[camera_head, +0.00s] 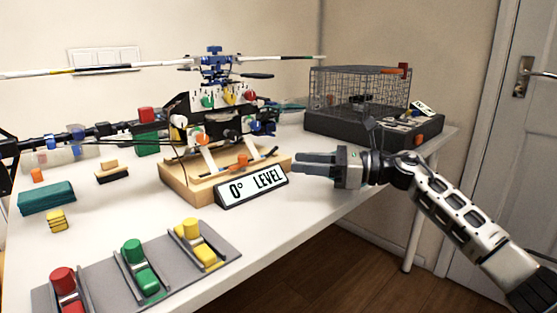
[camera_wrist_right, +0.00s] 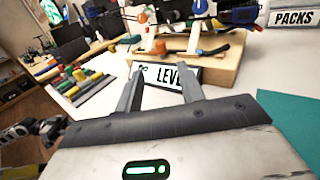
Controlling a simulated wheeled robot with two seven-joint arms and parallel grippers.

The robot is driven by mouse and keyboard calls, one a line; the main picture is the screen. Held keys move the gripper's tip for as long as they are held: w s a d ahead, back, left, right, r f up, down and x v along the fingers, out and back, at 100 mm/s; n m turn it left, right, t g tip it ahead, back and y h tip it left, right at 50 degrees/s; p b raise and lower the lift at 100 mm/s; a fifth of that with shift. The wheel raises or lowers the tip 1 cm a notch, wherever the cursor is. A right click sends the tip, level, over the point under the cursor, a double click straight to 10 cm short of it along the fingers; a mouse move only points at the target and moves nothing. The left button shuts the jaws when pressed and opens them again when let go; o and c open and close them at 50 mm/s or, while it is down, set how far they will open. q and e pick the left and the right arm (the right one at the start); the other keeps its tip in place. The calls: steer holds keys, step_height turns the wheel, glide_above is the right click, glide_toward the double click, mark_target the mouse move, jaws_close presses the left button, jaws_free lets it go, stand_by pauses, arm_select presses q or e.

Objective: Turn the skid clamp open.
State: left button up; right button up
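The skid clamp appears to be the small orange piece (camera_head: 242,160) at the dark skid bar on the wooden base (camera_head: 203,192), under the model helicopter (camera_head: 215,108). It also shows as an orange spot in the right wrist view (camera_wrist_right: 158,47). My right gripper (camera_head: 296,163) is open and empty, just right of the base and the "0° LEVEL" sign (camera_head: 252,188), its fingers pointing left. In the right wrist view its fingers (camera_wrist_right: 160,82) stand apart, with the sign beyond them. The gripper is clear of the clamp. My left gripper does not show clearly.
A grey tray (camera_head: 103,283) with red, green and yellow blocks lies at the front. A wire cage on a dark box (camera_head: 345,128) stands at the back right. A teal block (camera_head: 46,197) lies at left. The white table is clear between tray and base.

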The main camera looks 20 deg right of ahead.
steer(key=shift+v, duration=0.9)
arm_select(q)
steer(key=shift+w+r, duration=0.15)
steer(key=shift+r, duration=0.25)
arm_select(e)
steer(key=shift+s+d, duration=0.15)
